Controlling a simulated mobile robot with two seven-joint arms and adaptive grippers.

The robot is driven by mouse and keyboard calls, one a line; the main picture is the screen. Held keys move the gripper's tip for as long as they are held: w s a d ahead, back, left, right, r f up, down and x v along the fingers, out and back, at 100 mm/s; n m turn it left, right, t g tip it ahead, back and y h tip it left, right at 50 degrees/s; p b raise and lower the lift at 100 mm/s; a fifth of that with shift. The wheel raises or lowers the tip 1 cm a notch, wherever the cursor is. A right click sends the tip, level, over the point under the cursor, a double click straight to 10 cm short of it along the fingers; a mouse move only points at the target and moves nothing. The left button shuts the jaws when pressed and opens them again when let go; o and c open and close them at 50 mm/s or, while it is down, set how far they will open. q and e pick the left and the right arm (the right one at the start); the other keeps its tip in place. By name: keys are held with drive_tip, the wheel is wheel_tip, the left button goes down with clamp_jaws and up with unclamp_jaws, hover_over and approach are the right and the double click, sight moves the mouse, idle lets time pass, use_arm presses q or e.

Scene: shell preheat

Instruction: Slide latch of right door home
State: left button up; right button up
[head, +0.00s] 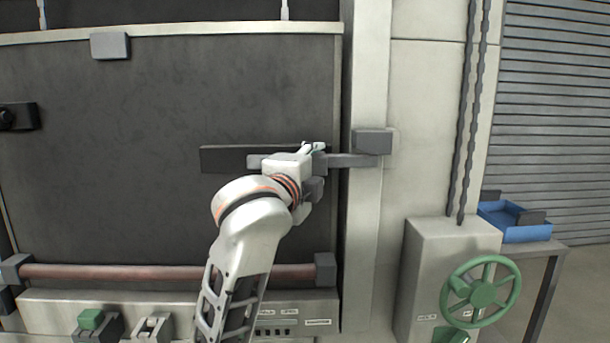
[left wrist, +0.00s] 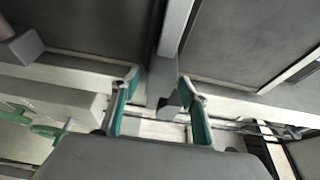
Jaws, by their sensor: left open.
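The dark door (head: 130,120) fills the left of the head view. Its grey latch bar (head: 352,160) lies level across the door's right edge, and its right end reaches the frame post just under a grey keeper block (head: 373,141). My left gripper (head: 316,165) is in front of the bar, hiding its middle. In the left wrist view my left gripper (left wrist: 158,92) is open, with teal-lined fingers apart. A grey block (left wrist: 163,82) on the bar shows between the fingertips; I cannot tell whether they touch it. My right gripper is not in view.
A reddish horizontal rail (head: 150,272) crosses below the door. A green handwheel (head: 481,291) on a pale housing stands at the lower right. A blue tray (head: 520,222) sits on a table behind it. Chains (head: 468,110) hang along the wall.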

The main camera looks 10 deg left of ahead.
use_arm(q)
drive_tip(key=s+a, duration=0.1)
drive_tip(key=s, duration=0.9)
drive_tip(key=shift+s, duration=0.2)
wheel_tip(320, 180, down, 36)
drive_tip(key=w+a+n+g, duration=0.2)
drive_tip(key=w+n+g, duration=0.15)
drive_tip(key=n, duration=0.45)
drive_tip(key=s+a+f+n+g, duration=0.2)
drive_tip(key=s+a+f+n, duration=0.1)
drive_tip(key=s+f, duration=1)
drive_tip(key=s+a+f+n+g, duration=0.2)
drive_tip(key=s+a+f+n, duration=0.1)
drive_tip(key=s+f, duration=1)
wheel_tip(320, 180, down, 5)
drive_tip(key=shift+a+f+n, duration=0.1)
drive_tip(key=shift+a+n, duration=0.3)
drive_tip(key=shift+n, duration=0.2)
